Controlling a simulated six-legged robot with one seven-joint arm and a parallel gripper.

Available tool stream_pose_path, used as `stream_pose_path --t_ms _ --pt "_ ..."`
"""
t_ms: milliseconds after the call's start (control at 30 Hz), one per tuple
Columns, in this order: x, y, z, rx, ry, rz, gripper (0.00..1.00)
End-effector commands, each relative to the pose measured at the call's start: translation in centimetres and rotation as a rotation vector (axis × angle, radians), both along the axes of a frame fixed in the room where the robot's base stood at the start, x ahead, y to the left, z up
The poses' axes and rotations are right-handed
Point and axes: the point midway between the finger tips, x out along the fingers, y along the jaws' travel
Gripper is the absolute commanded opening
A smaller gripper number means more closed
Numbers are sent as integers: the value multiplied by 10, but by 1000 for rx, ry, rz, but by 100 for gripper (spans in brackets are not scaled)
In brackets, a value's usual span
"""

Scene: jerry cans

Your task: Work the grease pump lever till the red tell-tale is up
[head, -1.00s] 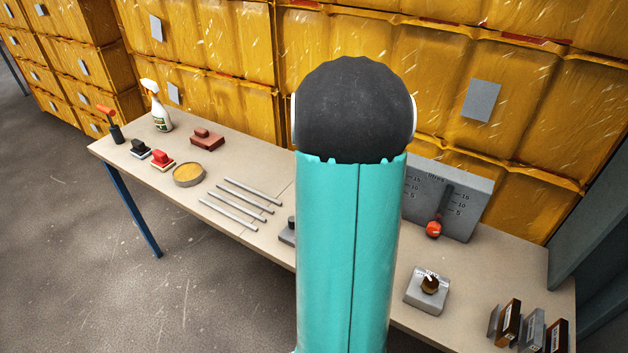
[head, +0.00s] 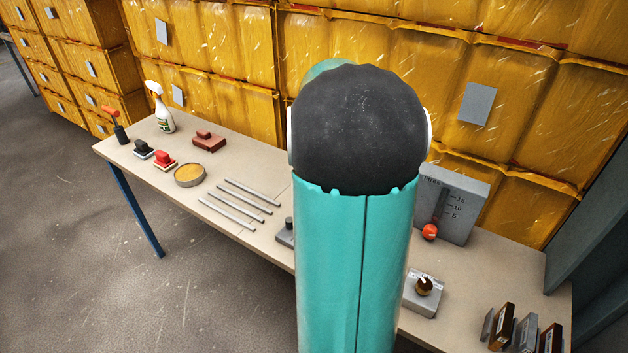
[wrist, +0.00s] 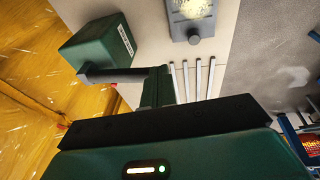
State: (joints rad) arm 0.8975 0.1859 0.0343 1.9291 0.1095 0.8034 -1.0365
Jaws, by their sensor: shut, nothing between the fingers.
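In the wrist view a dark green box (wrist: 98,42) with a white label stands on the bench, likely the grease pump. A dark bar (wrist: 112,76), likely its lever, runs from beside the box towards my fingers. My gripper (wrist: 158,74) is shut and empty, its fingertips at the right end of that bar. I cannot tell whether they touch. A small red spot (wrist: 115,85) shows just under the bar; I cannot tell whether it is the tell-tale. In the head view my arm hides the pump and my gripper.
The bench (head: 262,165) holds several metal rods (head: 240,200), a round yellow tin (head: 190,175), a spray bottle (head: 161,108) and stamps. A grey scale plate (head: 462,208) with a red ball and a small knob box (head: 422,296) stand right. Yellow crates (head: 225,45) wall the back.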

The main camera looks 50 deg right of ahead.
Motion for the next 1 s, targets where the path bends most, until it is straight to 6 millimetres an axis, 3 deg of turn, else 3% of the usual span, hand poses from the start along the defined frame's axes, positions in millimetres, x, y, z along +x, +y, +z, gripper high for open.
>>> stream_pose_path --t_ms 200,400,1000 --pt "-6 14 43 -3 -4 4 0" --pt "-12 22 69 -3 -2 4 0" --pt "-16 23 75 -1 -2 2 0"
